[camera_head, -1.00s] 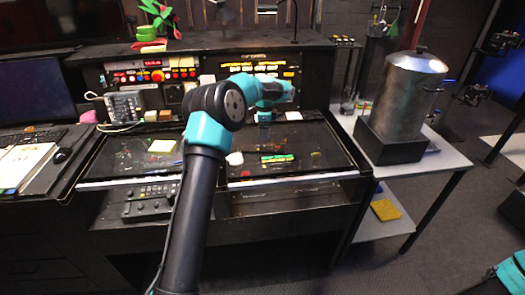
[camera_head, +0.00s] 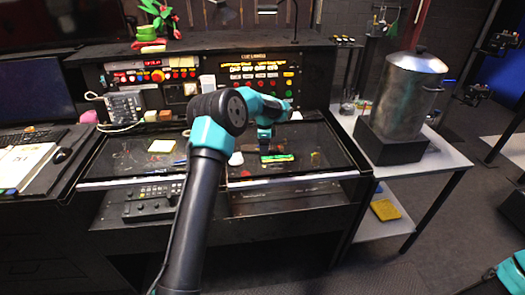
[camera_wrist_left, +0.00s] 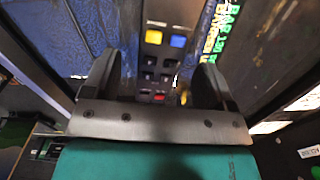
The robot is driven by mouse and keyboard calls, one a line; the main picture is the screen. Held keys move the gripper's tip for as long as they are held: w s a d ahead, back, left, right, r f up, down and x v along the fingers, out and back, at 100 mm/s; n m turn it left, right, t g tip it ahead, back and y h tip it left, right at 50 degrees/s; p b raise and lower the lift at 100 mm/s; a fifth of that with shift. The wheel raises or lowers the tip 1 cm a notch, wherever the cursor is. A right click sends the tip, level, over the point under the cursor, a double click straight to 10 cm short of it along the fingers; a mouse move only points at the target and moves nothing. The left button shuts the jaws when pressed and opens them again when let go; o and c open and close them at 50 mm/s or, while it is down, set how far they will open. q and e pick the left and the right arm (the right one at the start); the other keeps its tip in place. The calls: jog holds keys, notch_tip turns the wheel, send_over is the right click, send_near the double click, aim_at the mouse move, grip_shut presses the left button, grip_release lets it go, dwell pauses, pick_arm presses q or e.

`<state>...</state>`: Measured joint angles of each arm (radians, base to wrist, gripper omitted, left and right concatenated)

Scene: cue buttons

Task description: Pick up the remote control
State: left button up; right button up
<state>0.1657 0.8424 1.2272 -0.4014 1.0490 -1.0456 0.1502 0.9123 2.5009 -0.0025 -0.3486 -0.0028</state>
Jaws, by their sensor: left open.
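My left gripper (camera_head: 265,150) is low over the dark glass desktop, pointing down. In the left wrist view the open gripper (camera_wrist_left: 155,72) has its two dark fingers on either side of a slim dark remote control (camera_wrist_left: 153,62). Nothing is clamped between the fingers. Whether they touch the remote is unclear. In the head view I cannot make out the remote against the dark desktop. My right gripper is not in view.
A green-and-yellow lettered item (camera_head: 278,158) lies right beside the left gripper. A lit button panel (camera_head: 262,76) stands behind. A large metal pot (camera_head: 408,95) stands on the side table.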

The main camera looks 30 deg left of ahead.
pick_arm(q)
jog(key=shift+f, duration=0.8)
jog(key=shift+c, duration=0.2)
jog(key=c, duration=1)
jog(key=shift+r, duration=0.15)
jog(key=shift+r, duration=1.45)
jog(key=shift+s+d+r, duration=0.15)
jog(key=shift+r, duration=0.05)
jog(key=s+d, duration=0.2)
jog(key=s, duration=0.2)
jog(key=s+d+r, duration=0.1)
jog(key=s+d, duration=0.2)
jog(key=s, duration=0.2)
jog(key=s+d, duration=0.3)
jog(key=s, duration=0.1)
jog(key=shift+s+r, duration=0.2)
